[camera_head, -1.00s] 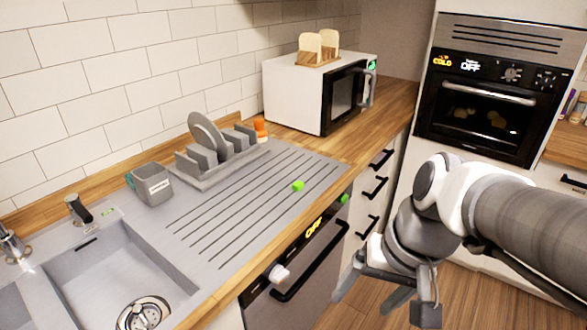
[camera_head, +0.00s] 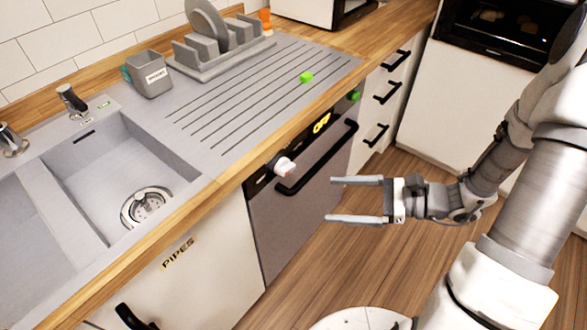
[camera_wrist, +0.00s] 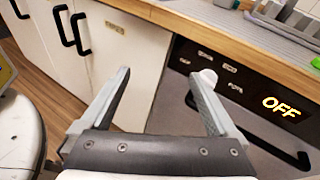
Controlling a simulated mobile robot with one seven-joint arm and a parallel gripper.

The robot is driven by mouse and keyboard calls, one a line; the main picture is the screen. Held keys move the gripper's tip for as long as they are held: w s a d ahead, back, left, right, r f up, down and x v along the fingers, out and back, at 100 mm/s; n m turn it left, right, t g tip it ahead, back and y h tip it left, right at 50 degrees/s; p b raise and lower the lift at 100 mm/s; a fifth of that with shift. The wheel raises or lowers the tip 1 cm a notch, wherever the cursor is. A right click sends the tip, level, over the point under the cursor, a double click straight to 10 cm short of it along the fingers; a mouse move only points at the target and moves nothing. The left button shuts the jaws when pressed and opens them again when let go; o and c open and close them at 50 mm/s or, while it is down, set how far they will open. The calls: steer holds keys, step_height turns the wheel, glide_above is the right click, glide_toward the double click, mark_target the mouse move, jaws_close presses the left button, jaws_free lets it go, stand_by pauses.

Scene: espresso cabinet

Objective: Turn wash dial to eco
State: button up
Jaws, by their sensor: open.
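The wash dial (camera_head: 285,167) is a white knob on the dark control panel (camera_head: 262,183) at the top left of the dishwasher front (camera_head: 300,205). In the wrist view the dial (camera_wrist: 209,76) shows just beyond the right fingertip, partly hidden by it. Several small labels (camera_wrist: 230,68) surround it, too small to read surely. A lit "OFF" display (camera_head: 321,123) is farther right on the panel. My gripper (camera_head: 330,200) is open and empty in front of the dishwasher, to the right of the dial in the head view, fingers pointing left. I see no contact with the dial.
A black bar handle (camera_head: 318,160) crosses the dishwasher front close to the dial. A green knob (camera_head: 354,96) is at the panel's right end and a green object (camera_head: 306,77) lies on the drainboard (camera_head: 240,105). The wooden floor (camera_head: 310,270) before the dishwasher is clear.

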steer(key=w+d+f+m+t+b, duration=0.2)
steer(key=w+d+f+m+t, duration=0.2)
steer(key=f+m+t, duration=0.5)
steer(key=g+b, duration=0.1)
steer(key=b, duration=0.1)
glide_toward(290, 171)
steer(key=shift+m+h, duration=0.4)
steer(key=x, duration=0.8)
steer(key=shift+w+a+r, duration=0.1)
steer(key=shift+a+r, duration=0.1)
steer(key=c, duration=1.4)
